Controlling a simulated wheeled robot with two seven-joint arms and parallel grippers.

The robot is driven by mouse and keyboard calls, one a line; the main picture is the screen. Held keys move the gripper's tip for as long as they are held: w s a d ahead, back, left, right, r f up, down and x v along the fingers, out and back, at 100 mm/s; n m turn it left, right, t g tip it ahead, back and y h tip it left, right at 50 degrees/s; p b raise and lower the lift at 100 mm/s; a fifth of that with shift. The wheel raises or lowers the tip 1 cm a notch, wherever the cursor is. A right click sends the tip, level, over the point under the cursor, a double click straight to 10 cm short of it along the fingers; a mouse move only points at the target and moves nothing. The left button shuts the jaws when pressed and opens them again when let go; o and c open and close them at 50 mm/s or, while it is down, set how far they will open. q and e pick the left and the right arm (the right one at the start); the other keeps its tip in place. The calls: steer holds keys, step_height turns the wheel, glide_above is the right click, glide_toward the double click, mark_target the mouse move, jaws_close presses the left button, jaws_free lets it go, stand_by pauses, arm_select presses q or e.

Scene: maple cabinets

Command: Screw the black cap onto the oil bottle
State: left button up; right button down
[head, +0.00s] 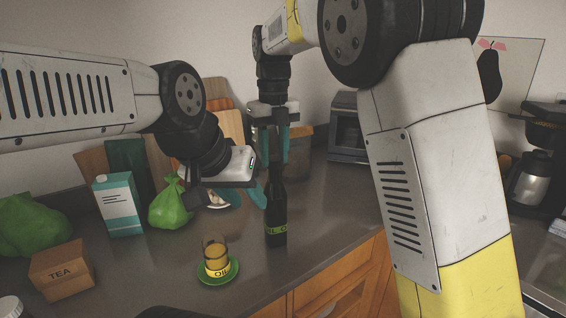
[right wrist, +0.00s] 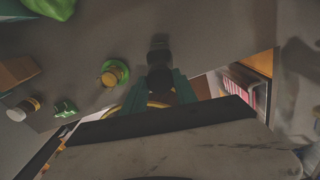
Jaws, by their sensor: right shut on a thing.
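The dark oil bottle (head: 277,215) stands upright on the counter, with a green label band low on it. My right gripper (head: 274,150) points down over the bottle's top, its teal fingers shut on the small dark cap, which they mostly hide. In the right wrist view, a dark round shape (right wrist: 158,72) lies between the fingers (right wrist: 155,92). Whether the cap touches the bottle neck is unclear. My left gripper (head: 258,192) is at the bottle's left side at mid height; its fingers overlap the bottle's edge, and I cannot tell whether they grip it.
A cup of oil on a green saucer (head: 205,279) stands in front of the bottle. A tea box (head: 62,270), a teal-white carton (head: 119,205) and green bags (head: 170,207) are at the left. An oven (head: 347,130) and coffee maker (head: 535,165) stand behind, right.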

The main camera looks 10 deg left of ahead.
mark_target(274, 158)
steer(key=shift+s+f+m, duration=0.1)
steer(key=shift+f+m, duration=0.05)
steer(key=shift+m, duration=0.65)
steer(key=shift+f+m, duration=0.1)
steer(key=shift+m, duration=0.7)
steer(key=shift+r+m, duration=0.1)
steer(key=shift+m, duration=0.3)
steer(key=c, duration=0.9)
jaws_free()
steer(key=shift+r, duration=3.95)
